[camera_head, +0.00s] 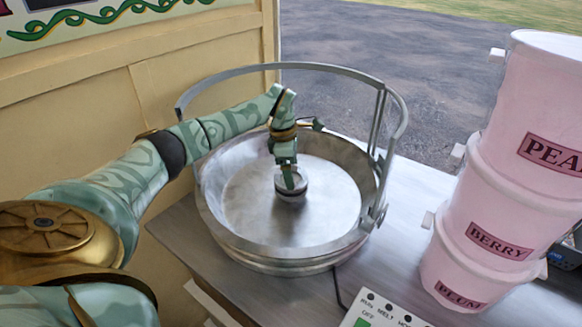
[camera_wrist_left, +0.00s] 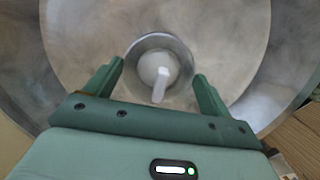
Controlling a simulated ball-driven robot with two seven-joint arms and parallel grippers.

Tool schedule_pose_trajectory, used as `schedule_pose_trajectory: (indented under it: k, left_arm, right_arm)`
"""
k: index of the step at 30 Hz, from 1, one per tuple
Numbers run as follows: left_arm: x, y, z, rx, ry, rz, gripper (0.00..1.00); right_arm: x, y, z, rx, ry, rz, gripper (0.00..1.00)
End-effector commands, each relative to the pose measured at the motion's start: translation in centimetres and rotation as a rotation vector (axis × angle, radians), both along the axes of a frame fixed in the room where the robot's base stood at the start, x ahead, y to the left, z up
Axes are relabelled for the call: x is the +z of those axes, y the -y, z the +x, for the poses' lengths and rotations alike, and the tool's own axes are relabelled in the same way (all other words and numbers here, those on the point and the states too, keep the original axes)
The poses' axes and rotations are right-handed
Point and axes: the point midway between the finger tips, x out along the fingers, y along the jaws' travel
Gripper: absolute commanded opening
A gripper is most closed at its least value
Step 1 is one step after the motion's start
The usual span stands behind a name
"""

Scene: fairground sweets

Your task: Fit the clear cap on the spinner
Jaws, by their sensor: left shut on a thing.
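The spinner (camera_head: 291,197) is a short metal head standing in the middle of the wide metal bowl. My left gripper (camera_head: 289,180) points down at it from above, with its fingertips at the head's top. In the left wrist view, its two green fingers (camera_wrist_left: 158,70) stand either side of the round metal rim (camera_wrist_left: 153,40), with a pale knob and a white tab in the centre. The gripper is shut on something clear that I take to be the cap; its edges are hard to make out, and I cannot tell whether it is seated. My right gripper is not in view.
The bowl (camera_head: 222,225) has high walls and a raised grey hoop (camera_head: 265,69) around its back. Pink stacked tubs (camera_head: 500,190) stand on the right of the metal counter (camera_head: 410,200). A switch panel (camera_head: 385,310) sits at the front. A cream wall panel (camera_head: 100,90) is at left.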

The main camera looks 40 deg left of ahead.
Motion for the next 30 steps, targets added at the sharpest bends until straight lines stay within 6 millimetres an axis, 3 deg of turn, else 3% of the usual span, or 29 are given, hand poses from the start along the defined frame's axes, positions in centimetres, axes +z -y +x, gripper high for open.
schedule_pose_trajectory:
  k: [23,24,25,30]
  left_arm:
    - [-0.43,-0.03,0.01,-0.001,0.001,0.001,0.60]
    - [-0.44,-0.02,0.01,-0.001,0.001,0.001,0.88]
    - [-0.45,-0.03,0.00,0.000,0.001,0.001,0.96]
    - [-0.44,-0.02,0.01,0.000,0.001,0.001,1.00]
  right_arm:
    - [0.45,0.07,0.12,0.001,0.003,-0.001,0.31]
    - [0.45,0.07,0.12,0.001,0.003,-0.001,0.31]
    - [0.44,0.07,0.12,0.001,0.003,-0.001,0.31]
    - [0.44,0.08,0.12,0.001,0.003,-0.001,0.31]
